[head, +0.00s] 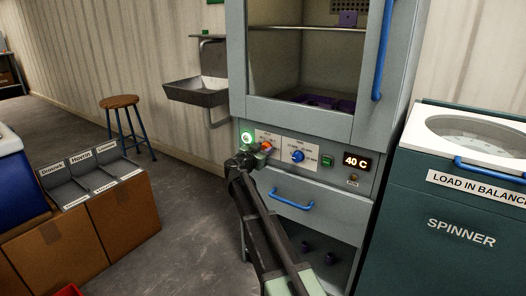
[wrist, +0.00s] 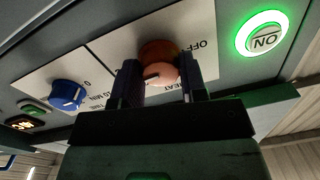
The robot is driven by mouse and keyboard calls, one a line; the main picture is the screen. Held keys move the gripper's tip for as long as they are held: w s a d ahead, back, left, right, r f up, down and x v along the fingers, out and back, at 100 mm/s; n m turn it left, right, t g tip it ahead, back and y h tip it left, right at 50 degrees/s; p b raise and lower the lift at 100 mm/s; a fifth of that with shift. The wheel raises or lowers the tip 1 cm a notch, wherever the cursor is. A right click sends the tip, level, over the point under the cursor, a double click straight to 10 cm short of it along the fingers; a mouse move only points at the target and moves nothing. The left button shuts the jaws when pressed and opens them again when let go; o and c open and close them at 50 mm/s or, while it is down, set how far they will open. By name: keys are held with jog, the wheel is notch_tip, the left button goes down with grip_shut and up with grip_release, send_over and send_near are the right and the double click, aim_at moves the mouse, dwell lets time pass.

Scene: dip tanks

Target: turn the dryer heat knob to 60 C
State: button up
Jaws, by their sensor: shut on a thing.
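The dryer (head: 388,130) is a grey cabinet with a control panel below its glass door. The orange heat knob (head: 267,146) is on the left part of the panel. In the wrist view the heat knob (wrist: 158,50) sits between the two dark fingers of my gripper (wrist: 159,73), which is shut on it. My gripper (head: 260,151) reaches the panel from below in the head view. The display (head: 356,162) reads 40 C. Most of the knob's scale is hidden by the fingers; "OFF" and part of "HEAT" show.
A blue timer knob (head: 297,156) and a green button (head: 327,161) are right of the heat knob. A lit green ON button (head: 246,137) is close on its left. A blue drawer handle (head: 292,200) is below. The spinner (head: 460,215) stands at right.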

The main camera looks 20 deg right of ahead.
jog(key=shift+m, duration=0.5)
jog(key=o, duration=0.9)
jog(key=shift+s+a, duration=0.1)
jog(key=v, duration=1)
jog(key=shift+s+a, duration=0.2)
jog(key=shift+a, duration=0.05)
